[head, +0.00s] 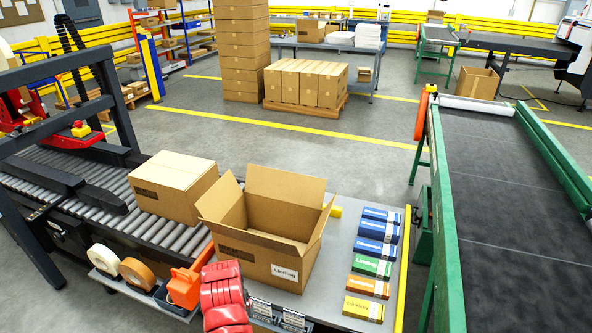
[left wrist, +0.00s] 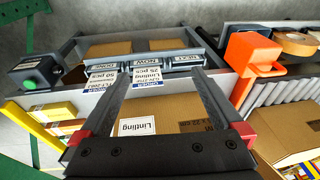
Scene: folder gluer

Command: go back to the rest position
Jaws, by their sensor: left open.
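My left gripper (left wrist: 158,73) shows in the left wrist view with its two dark fingers apart and nothing between them. It hangs over the front edge of the packing table, near the label holders (left wrist: 165,65) there. The open carton (head: 262,262) stands on the table with its flaps up and a white label on its front; it also shows in the left wrist view (left wrist: 185,112), below the fingers. In the head view the left gripper's fingers cannot be made out. My right gripper is in neither view.
A closed carton (head: 172,187) sits on the roller conveyor (head: 97,196). Blue, green, orange and yellow small boxes (head: 370,267) lie right of the open carton. An orange tape dispenser (head: 184,288) and tape rolls (head: 137,272) are at the table front. A green-framed belt (head: 510,220) stands right.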

